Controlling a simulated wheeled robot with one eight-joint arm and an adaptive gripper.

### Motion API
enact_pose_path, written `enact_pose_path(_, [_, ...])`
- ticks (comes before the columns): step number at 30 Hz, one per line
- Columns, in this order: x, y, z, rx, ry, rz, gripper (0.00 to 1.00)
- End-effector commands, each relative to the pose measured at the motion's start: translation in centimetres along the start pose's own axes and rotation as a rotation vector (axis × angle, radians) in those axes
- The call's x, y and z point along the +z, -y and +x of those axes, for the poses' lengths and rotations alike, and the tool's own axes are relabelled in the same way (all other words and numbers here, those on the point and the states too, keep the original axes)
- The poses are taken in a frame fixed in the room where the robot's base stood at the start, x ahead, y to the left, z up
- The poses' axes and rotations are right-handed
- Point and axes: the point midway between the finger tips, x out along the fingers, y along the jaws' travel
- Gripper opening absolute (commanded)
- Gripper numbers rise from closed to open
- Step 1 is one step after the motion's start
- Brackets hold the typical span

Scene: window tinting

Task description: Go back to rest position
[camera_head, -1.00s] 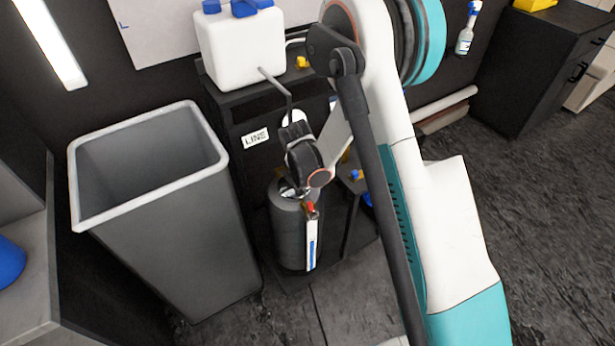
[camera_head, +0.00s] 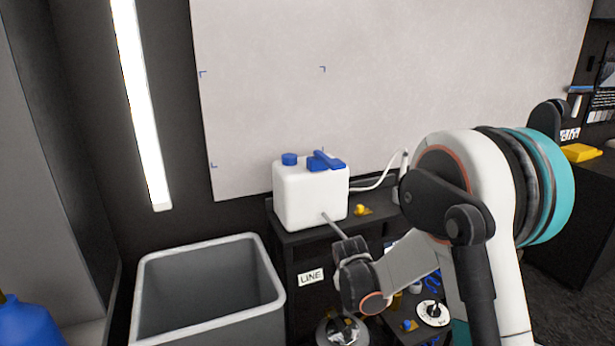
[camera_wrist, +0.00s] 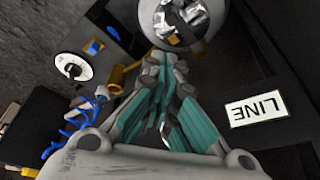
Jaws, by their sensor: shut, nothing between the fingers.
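My gripper (camera_wrist: 165,62) shows in the wrist view with its teal and grey fingers drawn together and nothing between them. Its tips point toward a round dark canister with shiny, crumpled contents (camera_wrist: 180,18) at the top of that view. In the head view my arm reaches down and left in front of the dark stand, with its wrist (camera_head: 357,283) above the canister (camera_head: 342,330). The fingers cannot be made out clearly there.
A grey bin (camera_head: 160,270) stands left of the stand (camera_head: 290,238). A white jug with blue caps (camera_head: 300,198) sits on the stand. A "LINE" label (camera_wrist: 258,109) is close beside the gripper. Blue coiled hose (camera_wrist: 75,130) and a white dial (camera_wrist: 75,66) lie left.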

Motion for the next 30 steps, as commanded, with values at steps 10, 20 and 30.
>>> enact_pose_path(10, [-0.4, -3.9, -11.5, -0.069, -0.039, -0.105, 0.00])
enact_pose_path(20, [1.9, -8.3, -20.3, -0.127, -0.090, -0.208, 0.00])
enact_pose_path(30, [6.4, -13.1, -26.7, -0.177, -0.155, -0.309, 0.00])
